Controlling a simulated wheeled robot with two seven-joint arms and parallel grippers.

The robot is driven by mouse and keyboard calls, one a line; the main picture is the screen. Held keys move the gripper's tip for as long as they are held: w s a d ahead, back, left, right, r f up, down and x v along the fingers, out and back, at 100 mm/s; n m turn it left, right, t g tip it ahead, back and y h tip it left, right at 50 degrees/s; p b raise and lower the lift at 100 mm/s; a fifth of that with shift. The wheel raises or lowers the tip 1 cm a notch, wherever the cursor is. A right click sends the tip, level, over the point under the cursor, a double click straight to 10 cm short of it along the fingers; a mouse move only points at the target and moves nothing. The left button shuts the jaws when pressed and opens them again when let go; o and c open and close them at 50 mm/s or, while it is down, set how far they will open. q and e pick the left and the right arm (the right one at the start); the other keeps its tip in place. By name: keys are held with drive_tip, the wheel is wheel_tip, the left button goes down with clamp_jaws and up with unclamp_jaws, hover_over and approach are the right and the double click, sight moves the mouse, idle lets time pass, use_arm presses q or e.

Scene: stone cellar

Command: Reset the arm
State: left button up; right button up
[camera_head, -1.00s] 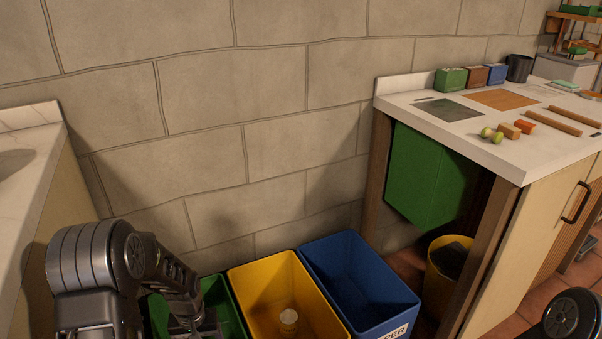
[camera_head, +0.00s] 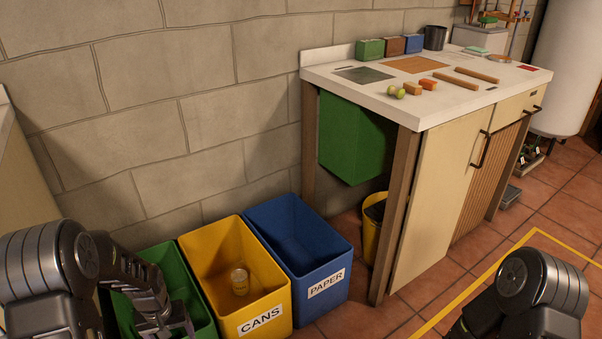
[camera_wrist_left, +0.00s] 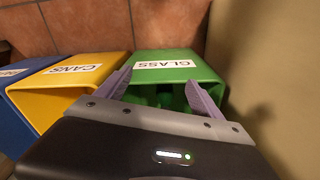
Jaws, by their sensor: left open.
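My left gripper (camera_wrist_left: 158,90) is open, with its two purple-grey fingers spread and nothing visible between them in the wrist view. It is over the green bin labelled GLASS (camera_wrist_left: 165,64). In the head view the left arm comes in at the lower left and reaches over the green bin (camera_head: 172,262), covering part of it. My right arm shows at the lower right of the head view, but its fingers are out of view.
The yellow CANS bin (camera_head: 215,248) stands beside the green one and holds a clear jar or glass (camera_head: 239,281). The blue PAPER bin (camera_head: 325,262) is to its right. A white-topped counter (camera_head: 440,108) with small items stands further right.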

use_arm(q)
drive_tip(key=s+d+f+m+t+h, duration=0.1)
drive_tip(key=s+d+f, duration=0.1)
drive_tip(key=d+f, duration=0.35)
drive_tip(key=s+d+f+t+h, duration=0.1)
drive_tip(key=d+f, duration=0.1)
drive_tip(key=d, duration=0.7)
drive_tip(key=s+d+f+m+g+h, duration=0.1)
drive_tip(key=s+d+f+h, duration=0.1)
drive_tip(key=s+d, duration=1.15)
wheel_tip(320, 180, up, 30)
drive_tip(key=s+p, duration=0.2)
drive_tip(key=p, duration=2.8)
drive_tip(key=shift+s+f+g, duration=0.15)
drive_tip(key=shift+g, duration=0.25)
use_arm(e)
wheel_tip(320, 180, up, 30)
drive_tip(key=s+a, duration=0.1)
drive_tip(key=a, duration=0.1)
drive_tip(key=shift+s+g, duration=0.3)
drive_tip(key=shift+s, duration=0.05)
